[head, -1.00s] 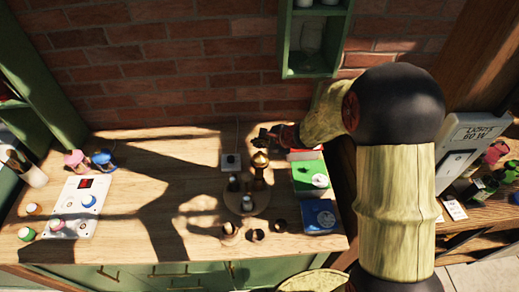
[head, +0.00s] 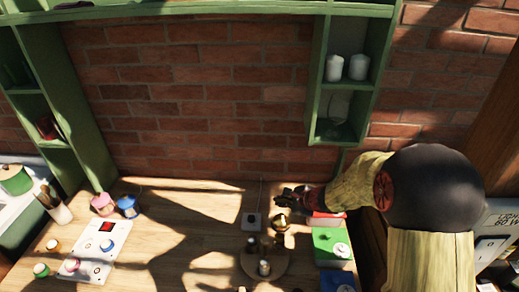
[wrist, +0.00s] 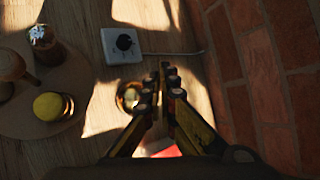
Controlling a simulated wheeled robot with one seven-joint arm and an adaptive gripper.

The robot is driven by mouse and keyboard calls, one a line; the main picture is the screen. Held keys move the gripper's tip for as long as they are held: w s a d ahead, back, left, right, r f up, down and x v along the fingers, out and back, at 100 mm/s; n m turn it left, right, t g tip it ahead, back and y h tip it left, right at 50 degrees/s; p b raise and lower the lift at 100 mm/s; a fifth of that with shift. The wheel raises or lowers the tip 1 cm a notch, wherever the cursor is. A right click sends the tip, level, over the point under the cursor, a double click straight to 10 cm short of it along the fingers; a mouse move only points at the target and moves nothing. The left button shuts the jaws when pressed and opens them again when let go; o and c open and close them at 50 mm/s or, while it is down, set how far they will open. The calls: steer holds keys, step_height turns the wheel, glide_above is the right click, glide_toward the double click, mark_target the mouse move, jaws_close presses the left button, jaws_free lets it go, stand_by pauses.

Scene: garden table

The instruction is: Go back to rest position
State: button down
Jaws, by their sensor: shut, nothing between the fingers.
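My gripper (head: 288,198) is at the end of my arm, over the back of the wooden table (head: 195,225) near the brick wall. In the wrist view its two fingers (wrist: 165,80) come together at the tips with nothing between them. Below them is a small round brass-coloured thing (wrist: 130,96), partly hidden by a finger. In the head view a brass piece (head: 281,224) stands just below my gripper. My arm hides part of the table's right side.
A round wooden board (head: 247,268) holds several small items. A white box with a black knob (head: 251,221) is beside it, with a cable. Green (head: 328,240) and red (head: 325,221) flat things lie to the right. A green shelf (head: 320,95) hangs above. The table's left-middle is clear.

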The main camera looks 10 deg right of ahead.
steer(key=s+a+r+n+g+y, duration=0.1)
steer(key=s+a+r+n, duration=0.3)
steer(key=s+r+n, duration=0.3)
steer(key=s+a+r+n+g, duration=0.1)
steer(key=s+a+r+n, duration=0.35)
steer(key=s+r, duration=0.35)
steer(key=s+d+r+n+h, duration=0.1)
steer(key=s+d+n+h, duration=0.1)
steer(key=s, duration=0.4)
steer(key=s+d+r+n+h+b, duration=0.1)
steer(key=s+d+r+n, duration=0.1)
steer(key=s+d+n, duration=0.2)
steer(key=s+d+r+n+h, duration=0.2)
steer(key=s+d+n, duration=0.1)
steer(key=s, duration=0.6)
steer(key=shift+d+h, duration=0.2)
steer(key=shift+h, duration=0.1)
steer(key=shift+n, duration=0.25)
